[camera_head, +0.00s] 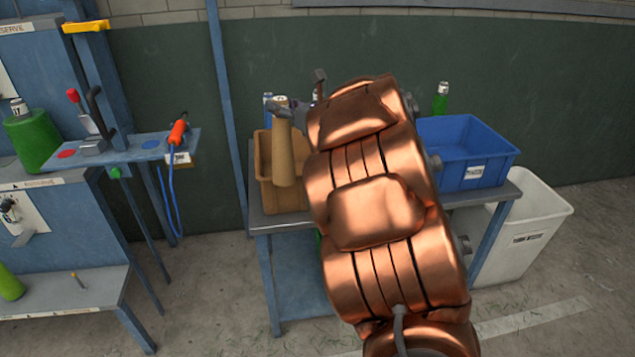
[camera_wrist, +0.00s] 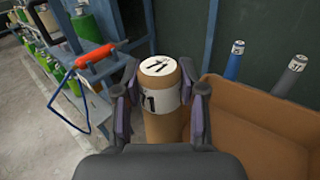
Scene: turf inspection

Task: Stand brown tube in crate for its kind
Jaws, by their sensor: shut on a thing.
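The brown tube (camera_head: 284,155) hangs nearly upright in my gripper (camera_head: 287,110) in the head view, in front of the tan-brown crate (camera_head: 263,170). In the wrist view my gripper (camera_wrist: 162,93) is shut on the upper part of the brown tube (camera_wrist: 162,122), one finger on each side. The tube has a white marked cap and a white label band. The tan-brown crate (camera_wrist: 250,125) lies to the right of the tube there. The tube's lower end is hidden in the wrist view. I cannot tell whether it is over the crate.
A blue tube (camera_wrist: 234,62) and a grey tube (camera_wrist: 290,76) stand past the crate's near part. A white bin (camera_head: 530,225) stands right. A blue shelf (camera_head: 125,147) with an orange-handled tool stands left.

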